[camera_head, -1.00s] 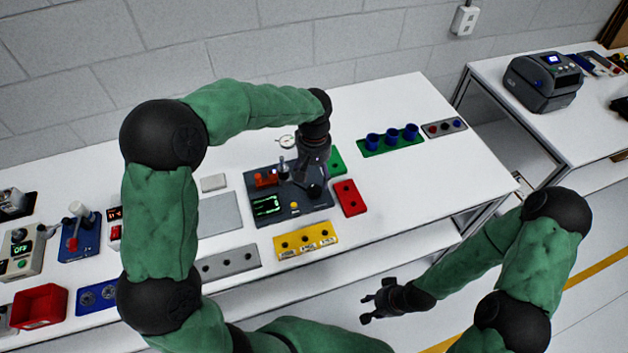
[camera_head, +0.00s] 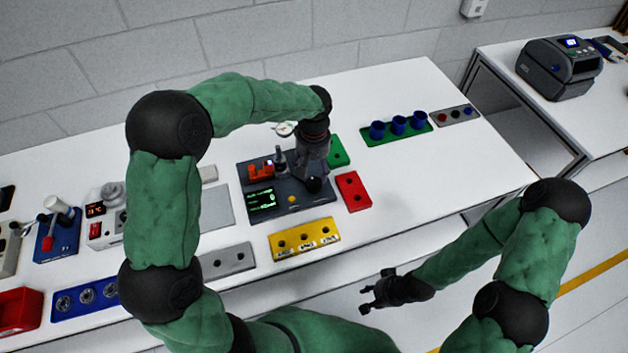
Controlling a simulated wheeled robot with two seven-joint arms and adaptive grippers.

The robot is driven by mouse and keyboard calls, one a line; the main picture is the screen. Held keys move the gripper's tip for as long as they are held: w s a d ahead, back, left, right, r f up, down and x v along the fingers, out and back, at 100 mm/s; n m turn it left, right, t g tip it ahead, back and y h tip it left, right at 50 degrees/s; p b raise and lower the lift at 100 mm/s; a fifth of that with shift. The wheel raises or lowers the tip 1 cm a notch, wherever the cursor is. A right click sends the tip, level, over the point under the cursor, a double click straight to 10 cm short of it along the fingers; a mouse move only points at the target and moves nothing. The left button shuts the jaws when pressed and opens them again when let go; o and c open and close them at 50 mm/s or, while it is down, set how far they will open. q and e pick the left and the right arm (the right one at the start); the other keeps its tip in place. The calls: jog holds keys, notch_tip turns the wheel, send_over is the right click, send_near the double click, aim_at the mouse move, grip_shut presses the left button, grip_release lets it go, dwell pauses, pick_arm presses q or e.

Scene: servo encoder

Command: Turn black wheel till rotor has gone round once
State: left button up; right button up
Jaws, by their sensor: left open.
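The dark encoder station (camera_head: 258,205) sits on the white table, with a green-lit display, a yellow button and an orange part (camera_head: 260,170) with a small metal post beside it. The black wheel (camera_head: 313,185) shows as a dark round shape at the station's right side, just under my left gripper. My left gripper (camera_head: 313,168) reaches down from above over it and is open; its fingers partly hide the wheel, and I cannot tell whether they touch it. The rotor cannot be made out clearly. My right gripper (camera_head: 366,297) is open and empty in front of the table, away from the station.
A red block (camera_head: 353,191), a green block (camera_head: 338,152) and a yellow block (camera_head: 304,238) lie close around the station. A green rack with blue cups (camera_head: 398,125) stands at the back right. A printer (camera_head: 558,67) is on the other table.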

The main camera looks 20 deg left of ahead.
aim_at(314, 182)
pick_arm(q)
notch_tip(314, 182, down, 7)
jog(key=shift+r+b, duration=0.15)
jog(key=shift+b, duration=0.4)
jog(key=c, duration=1.2)
